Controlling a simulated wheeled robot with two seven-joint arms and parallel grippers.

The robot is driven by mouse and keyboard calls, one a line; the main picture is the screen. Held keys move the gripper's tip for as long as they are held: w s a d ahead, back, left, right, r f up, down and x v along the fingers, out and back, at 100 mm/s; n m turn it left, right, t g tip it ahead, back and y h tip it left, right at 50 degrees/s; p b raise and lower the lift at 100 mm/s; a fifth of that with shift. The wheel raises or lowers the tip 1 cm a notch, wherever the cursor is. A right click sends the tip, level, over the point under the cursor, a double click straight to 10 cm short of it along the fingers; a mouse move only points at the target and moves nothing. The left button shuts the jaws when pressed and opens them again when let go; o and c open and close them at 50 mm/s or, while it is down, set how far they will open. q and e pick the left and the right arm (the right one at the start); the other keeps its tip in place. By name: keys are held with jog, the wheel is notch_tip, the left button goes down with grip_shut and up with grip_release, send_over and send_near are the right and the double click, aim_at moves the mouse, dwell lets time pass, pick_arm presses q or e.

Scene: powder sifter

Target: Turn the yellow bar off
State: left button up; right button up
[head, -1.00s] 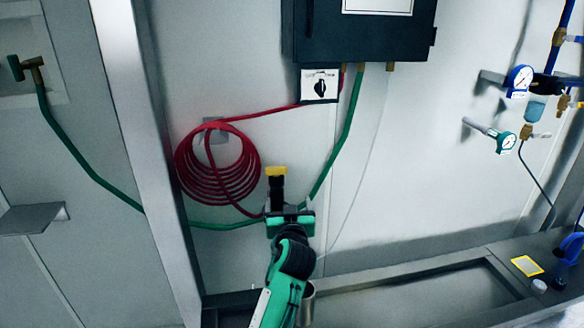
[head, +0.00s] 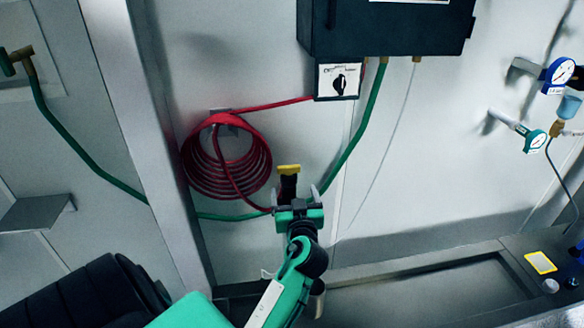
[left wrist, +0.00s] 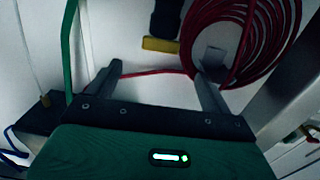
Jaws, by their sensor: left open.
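The yellow bar (head: 289,169) sits on top of a dark upright fitting against the pale wall, right of the red coiled hose. It lies roughly level in the head view. My left gripper (head: 295,193) is open just below the bar, with one finger on each side of the dark fitting in the picture. In the left wrist view the yellow bar (left wrist: 160,45) shows beyond the open, empty jaws (left wrist: 157,70), between the fingertips in the picture and apart from them. My right gripper is not in view.
A red coiled hose (head: 226,165) hangs close to the left. A green hose (head: 362,130) runs down from a dark box (head: 390,28) with a black knob (head: 339,84). Gauges (head: 535,141) stand out at the right. A grey trough (head: 430,290) lies below.

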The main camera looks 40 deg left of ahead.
aim_at(289, 170)
pick_arm(q)
jog(key=p+x, duration=0.3)
jog(key=x, duration=0.5)
jog(key=shift+r, duration=0.15)
jog(key=shift+w+a+p, duration=0.35)
jog(key=shift+w+a, duration=0.05)
jog(key=shift+a, duration=0.2)
jog(key=shift+f, duration=0.2)
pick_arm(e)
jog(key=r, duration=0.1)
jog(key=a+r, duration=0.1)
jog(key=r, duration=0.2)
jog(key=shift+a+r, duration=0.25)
pick_arm(q)
jog(key=shift+c, duration=0.4)
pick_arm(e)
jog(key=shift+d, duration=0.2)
